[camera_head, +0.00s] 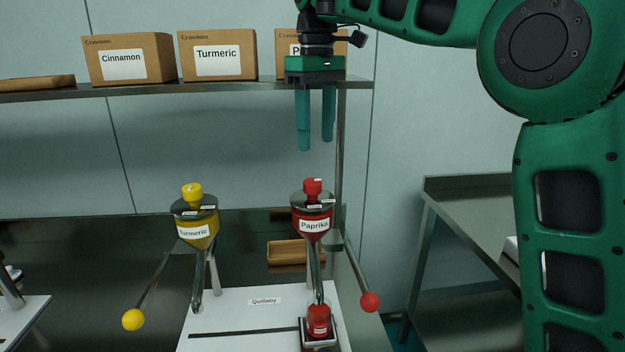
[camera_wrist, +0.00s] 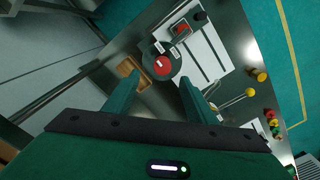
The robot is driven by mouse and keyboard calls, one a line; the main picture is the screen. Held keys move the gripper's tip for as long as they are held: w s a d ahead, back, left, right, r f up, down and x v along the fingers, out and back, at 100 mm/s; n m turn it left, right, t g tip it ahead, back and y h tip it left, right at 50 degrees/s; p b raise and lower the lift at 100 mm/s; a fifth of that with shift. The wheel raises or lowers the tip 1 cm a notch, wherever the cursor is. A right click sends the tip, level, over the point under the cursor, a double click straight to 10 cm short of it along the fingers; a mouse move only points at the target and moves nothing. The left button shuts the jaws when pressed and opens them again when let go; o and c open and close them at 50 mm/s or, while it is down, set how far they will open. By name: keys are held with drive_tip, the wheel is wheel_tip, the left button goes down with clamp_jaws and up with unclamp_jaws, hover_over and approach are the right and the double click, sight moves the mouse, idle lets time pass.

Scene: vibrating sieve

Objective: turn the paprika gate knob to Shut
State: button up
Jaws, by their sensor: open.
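The paprika hopper (camera_head: 313,222) is a red funnel with a "Paprika" label and a dark lid. Its red knob (camera_head: 312,187) stands on top, with small white labels on the lid around it. My gripper (camera_head: 315,146) is open and empty, pointing down above the knob and apart from it. In the wrist view the red knob (camera_wrist: 163,65) shows between and beyond my fingers (camera_wrist: 157,88). Which label the knob points to is too small to tell. A red-labelled jar (camera_head: 319,318) sits under the hopper's spout.
The turmeric hopper (camera_head: 194,232) with a yellow knob stands to the left. A lever with a red ball (camera_head: 369,302) sticks out to the right of the paprika hopper. A shelf (camera_head: 230,86) with cardboard boxes runs behind my gripper. A wooden tray (camera_head: 287,252) lies behind.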

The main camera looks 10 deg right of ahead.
sight(313, 180)
drive_tip(key=f, duration=1)
drive_tip(key=shift+a+f, duration=0.3)
drive_tip(key=shift+a, duration=0.1)
drive_tip(key=shift+d, duration=0.1)
drive_tip(key=c, duration=1)
